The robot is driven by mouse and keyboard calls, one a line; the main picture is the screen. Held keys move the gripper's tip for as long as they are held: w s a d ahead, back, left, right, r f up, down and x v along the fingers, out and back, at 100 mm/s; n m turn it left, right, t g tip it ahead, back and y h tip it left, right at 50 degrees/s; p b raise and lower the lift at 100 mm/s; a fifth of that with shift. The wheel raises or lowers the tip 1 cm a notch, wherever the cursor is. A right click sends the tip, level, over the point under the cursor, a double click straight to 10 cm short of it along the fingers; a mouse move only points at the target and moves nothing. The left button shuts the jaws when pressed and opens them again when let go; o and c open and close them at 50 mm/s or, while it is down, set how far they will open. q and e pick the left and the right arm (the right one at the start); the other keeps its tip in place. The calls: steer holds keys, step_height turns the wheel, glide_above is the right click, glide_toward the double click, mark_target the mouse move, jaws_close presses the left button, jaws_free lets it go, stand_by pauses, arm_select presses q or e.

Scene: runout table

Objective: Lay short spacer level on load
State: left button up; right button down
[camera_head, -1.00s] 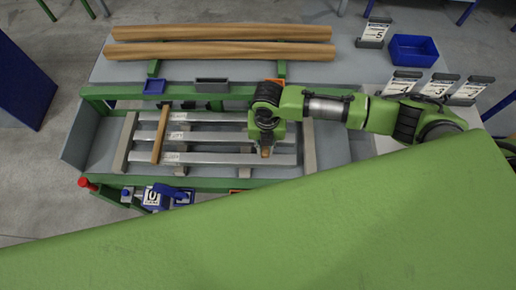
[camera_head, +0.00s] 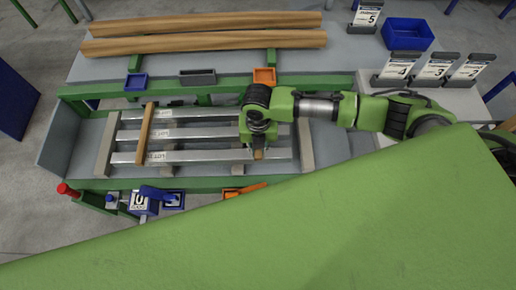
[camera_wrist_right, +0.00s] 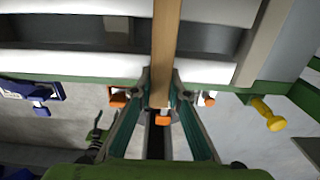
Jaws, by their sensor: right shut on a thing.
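The load is several pale metal bars (camera_head: 200,133) lying side by side across grey bearers on the table. A wooden spacer (camera_head: 146,135) lies across the bars near their left end. My right gripper (camera_head: 257,148) is over the right part of the bars, at the near side. In the right wrist view, this gripper (camera_wrist_right: 160,88) is shut on the end of a second wooden spacer (camera_wrist_right: 166,45), which points away across the bars. The head view shows only the near end of this spacer; whether it touches the bars I cannot tell. My left gripper is not in view.
Two long wooden beams (camera_head: 200,42) lie behind the green rail. Blue (camera_head: 136,82), grey (camera_head: 198,76) and orange (camera_head: 264,76) small bins sit along that rail. A blue tray (camera_head: 407,34) and numbered card holders (camera_head: 400,70) stand at the right. A blue clamp (camera_head: 142,202) is at the front.

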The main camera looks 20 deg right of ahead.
steer(key=c, duration=1.9)
jaws_free()
steer(key=shift+r, duration=0.1)
step_height(320, 180, up, 12)
steer(key=shift+f, duration=0.1)
